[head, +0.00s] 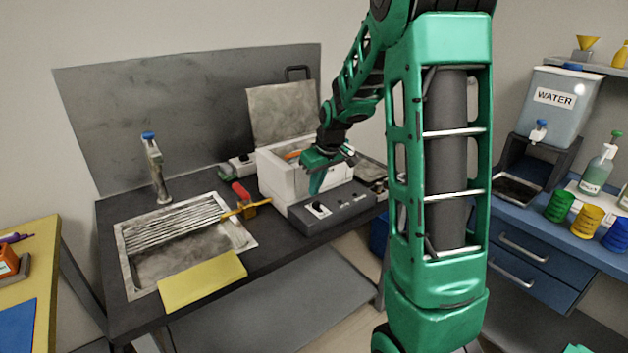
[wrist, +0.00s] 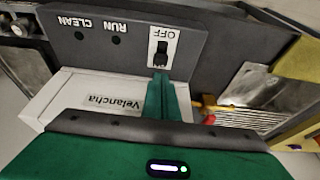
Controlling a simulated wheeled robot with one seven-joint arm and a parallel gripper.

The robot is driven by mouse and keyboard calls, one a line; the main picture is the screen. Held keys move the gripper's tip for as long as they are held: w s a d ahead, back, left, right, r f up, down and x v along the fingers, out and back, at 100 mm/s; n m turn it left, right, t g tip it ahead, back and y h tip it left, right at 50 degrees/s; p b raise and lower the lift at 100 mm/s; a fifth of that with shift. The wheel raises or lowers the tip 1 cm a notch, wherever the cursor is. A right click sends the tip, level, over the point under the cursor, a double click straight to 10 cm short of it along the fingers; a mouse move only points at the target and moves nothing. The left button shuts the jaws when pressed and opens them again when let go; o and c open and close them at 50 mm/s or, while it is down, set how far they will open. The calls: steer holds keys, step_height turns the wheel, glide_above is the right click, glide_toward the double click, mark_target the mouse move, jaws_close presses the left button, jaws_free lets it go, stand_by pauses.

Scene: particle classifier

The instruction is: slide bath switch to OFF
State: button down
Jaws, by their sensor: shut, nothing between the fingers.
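The bath (head: 278,179) is a white box with its grey lid (head: 283,113) raised. It has a dark control panel (head: 340,209) along its front. The bath switch (wrist: 161,52) is a small black slider in a white plate marked OFF, upside down in the wrist view. The plate is on the panel's left end in the head view (head: 319,208). My gripper (wrist: 160,80) is shut and empty, its green tips close to the switch. I cannot tell whether they touch it. In the head view my gripper (head: 315,188) points down at the plate.
The panel also carries RUN (wrist: 115,40) and CLEAN (wrist: 79,35) indicators. Left of the bath are a sink (head: 185,245), a tap (head: 155,170), a red-handled tool (head: 243,192) and a yellow cloth (head: 202,281). A water tank (head: 560,100) stands at the right.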

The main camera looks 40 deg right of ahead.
mark_target(317, 203)
steer(key=shift+x, duration=1.65)
steer(key=shift+s+d, duration=0.1)
steer(key=shift+s, duration=1.35)
steer(key=v, duration=1)
steer(key=shift+w, duration=0.2)
